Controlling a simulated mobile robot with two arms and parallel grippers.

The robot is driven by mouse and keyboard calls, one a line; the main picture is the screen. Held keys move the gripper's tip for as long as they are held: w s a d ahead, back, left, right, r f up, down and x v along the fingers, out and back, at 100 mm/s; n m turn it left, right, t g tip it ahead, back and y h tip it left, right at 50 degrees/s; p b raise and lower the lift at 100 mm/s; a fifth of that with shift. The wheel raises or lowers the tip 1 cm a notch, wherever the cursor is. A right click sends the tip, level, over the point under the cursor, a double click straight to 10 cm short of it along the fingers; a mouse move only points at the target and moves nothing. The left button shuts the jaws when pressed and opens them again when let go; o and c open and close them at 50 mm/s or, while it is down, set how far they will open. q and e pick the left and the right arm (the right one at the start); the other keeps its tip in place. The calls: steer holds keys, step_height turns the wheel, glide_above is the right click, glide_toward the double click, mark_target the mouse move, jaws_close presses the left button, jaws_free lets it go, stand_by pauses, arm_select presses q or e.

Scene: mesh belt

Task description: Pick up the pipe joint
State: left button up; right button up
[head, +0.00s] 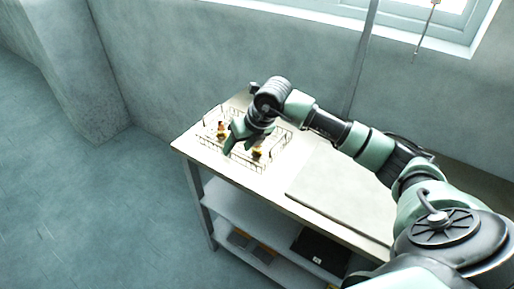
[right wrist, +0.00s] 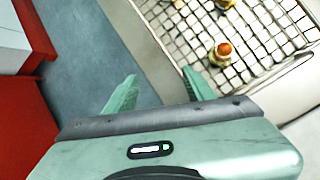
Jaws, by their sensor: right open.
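Two small brass-coloured pieces that look like pipe fittings sit in a wire mesh basket on the table. One fitting (head: 221,130) is at the left of the basket and the other fitting (head: 257,153) is nearer its front. In the right wrist view a fitting with an orange-brown top (right wrist: 222,51) stands on the mesh, and part of another (right wrist: 225,3) shows at the top edge. I cannot tell which is the pipe joint. My right gripper (head: 234,143) is open and empty over the basket; its fingers (right wrist: 158,85) are apart from the fittings. My left gripper is not in view.
The wire basket (right wrist: 262,72) has a raised rim. A flat pale board (head: 340,186) lies to its right on the table (head: 283,197). Dark items lie on the shelf below. A wall and window stand behind; the floor at left is clear.

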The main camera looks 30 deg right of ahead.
mark_target(256, 151)
steer(key=d+m+h, duration=0.1)
steer(key=d+h, duration=0.2)
steer(key=d, duration=0.5)
steer(key=shift+g, duration=0.4)
steer(key=p+x, duration=0.1)
steer(key=x, duration=0.1)
steer(key=p+x, duration=0.2)
steer(key=x, duration=0.1)
steer(key=shift+w+a, duration=0.1)
steer(key=shift+w, duration=0.25)
steer(key=shift+w+f, duration=0.2)
steer(key=shift+f, duration=0.4)
jaws_close()
